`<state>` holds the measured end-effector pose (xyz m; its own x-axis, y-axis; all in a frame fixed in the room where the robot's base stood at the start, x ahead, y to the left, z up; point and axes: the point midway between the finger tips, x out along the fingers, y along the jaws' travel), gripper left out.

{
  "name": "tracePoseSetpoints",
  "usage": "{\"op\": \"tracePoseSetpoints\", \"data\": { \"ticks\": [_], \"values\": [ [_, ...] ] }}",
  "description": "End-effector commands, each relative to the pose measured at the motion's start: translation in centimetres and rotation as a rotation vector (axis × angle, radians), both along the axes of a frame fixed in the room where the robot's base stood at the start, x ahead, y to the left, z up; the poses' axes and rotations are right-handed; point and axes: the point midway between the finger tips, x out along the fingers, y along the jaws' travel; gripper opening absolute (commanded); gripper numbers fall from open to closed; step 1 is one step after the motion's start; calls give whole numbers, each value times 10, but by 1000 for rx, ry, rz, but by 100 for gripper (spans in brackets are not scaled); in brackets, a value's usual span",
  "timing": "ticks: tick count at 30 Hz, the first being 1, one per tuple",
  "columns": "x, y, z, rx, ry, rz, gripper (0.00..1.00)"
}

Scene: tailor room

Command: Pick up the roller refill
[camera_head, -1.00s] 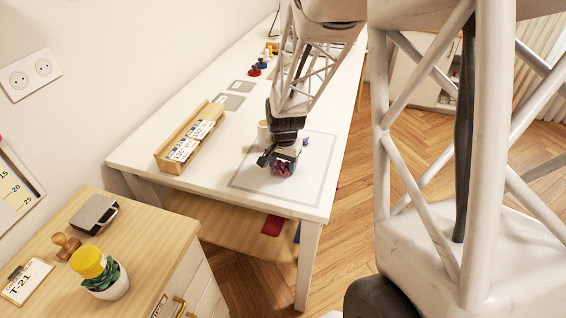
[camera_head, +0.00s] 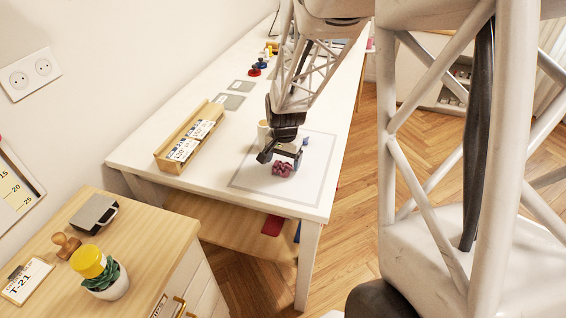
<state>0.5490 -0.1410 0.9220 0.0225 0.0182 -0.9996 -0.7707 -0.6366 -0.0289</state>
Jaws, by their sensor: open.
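My gripper (camera_head: 280,156) is open above the grey-bordered mat (camera_head: 247,178) on the white table. A small dark-pink, lumpy object (camera_head: 283,170) lies on the mat just below the fingertips, and nothing shows held between them. A beige cylinder (camera_head: 262,131) stands behind my gripper, partly hidden by it; it may be the roller refill, but I cannot tell for sure. A small blue item (camera_head: 305,141) is to the right of my gripper, also partly hidden.
A wooden tray with labelled cards (camera_head: 176,166) stands left of the mat. Grey flat pieces (camera_head: 231,102) and red and blue items (camera_head: 256,69) lie farther back. A wooden cabinet with a potted plant (camera_head: 108,281) is at front left. The table's front-left area is clear.

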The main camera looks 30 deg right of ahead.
Motion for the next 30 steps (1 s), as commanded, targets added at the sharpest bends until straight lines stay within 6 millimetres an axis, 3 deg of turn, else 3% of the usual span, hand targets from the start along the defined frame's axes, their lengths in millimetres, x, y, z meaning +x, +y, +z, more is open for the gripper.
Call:
{"op": "tracePoseSetpoints", "data": {
  "ticks": [18, 30],
  "values": [
    [-1, -2, 90, -1, -2, 0, 83],
    [-2, -2, 107, 0, 0, 0, 83]
  ]
}}
